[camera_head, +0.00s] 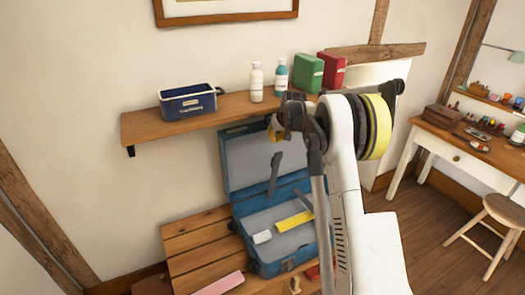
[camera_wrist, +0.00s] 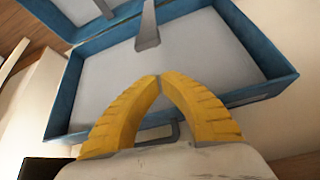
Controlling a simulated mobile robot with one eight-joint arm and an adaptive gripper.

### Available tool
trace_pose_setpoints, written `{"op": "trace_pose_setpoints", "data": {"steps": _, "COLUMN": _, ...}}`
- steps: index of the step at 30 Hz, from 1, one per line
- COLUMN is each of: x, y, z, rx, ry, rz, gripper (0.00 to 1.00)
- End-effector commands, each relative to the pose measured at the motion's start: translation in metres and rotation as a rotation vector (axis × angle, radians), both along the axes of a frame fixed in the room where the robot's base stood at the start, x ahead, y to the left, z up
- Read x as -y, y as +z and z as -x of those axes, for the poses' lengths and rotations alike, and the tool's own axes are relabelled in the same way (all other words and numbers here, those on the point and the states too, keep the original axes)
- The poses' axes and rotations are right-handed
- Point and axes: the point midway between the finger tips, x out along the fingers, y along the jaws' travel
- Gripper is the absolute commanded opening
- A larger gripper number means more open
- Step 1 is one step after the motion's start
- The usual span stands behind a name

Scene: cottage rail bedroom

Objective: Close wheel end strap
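A blue case (camera_head: 236,215) stands open on a slatted wooden bench, its lid (camera_head: 245,155) raised against the wall. A dark grey strap-like strip (camera_head: 274,172) shows in front of the lid. In the wrist view a grey strip (camera_wrist: 148,25) hangs over the pale inside of the blue case part (camera_wrist: 285,75), and a second narrow strip (camera_wrist: 105,8) shows at the top. My gripper (camera_wrist: 158,76) has its yellow fingertips together, with nothing seen between them. I cannot make out a wheel.
A wooden shelf (camera_head: 140,124) above the case holds a navy bin (camera_head: 188,103), two bottles (camera_head: 256,83), a green box (camera_head: 308,73) and a red box (camera_head: 332,70). A desk (camera_head: 460,150) stands right.

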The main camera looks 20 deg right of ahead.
Motion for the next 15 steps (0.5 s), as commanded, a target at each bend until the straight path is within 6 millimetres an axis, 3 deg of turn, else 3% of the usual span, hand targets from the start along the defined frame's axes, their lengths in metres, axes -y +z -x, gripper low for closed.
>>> {"op": "trace_pose_setpoints", "data": {"steps": 3, "x": 0.012, "y": -0.014, "z": -0.007, "rx": -0.002, "ry": -0.006, "rz": -0.003, "gripper": 0.0}}
{"op": "trace_pose_setpoints", "data": {"steps": 10, "x": 0.015, "y": -0.034, "z": -0.018, "rx": -0.002, "ry": -0.005, "rz": -0.003, "gripper": 0.0}}
{"op": "trace_pose_setpoints", "data": {"steps": 15, "x": 0.016, "y": -0.064, "z": -0.035, "rx": -0.002, "ry": -0.005, "rz": -0.002, "gripper": 0.0}}
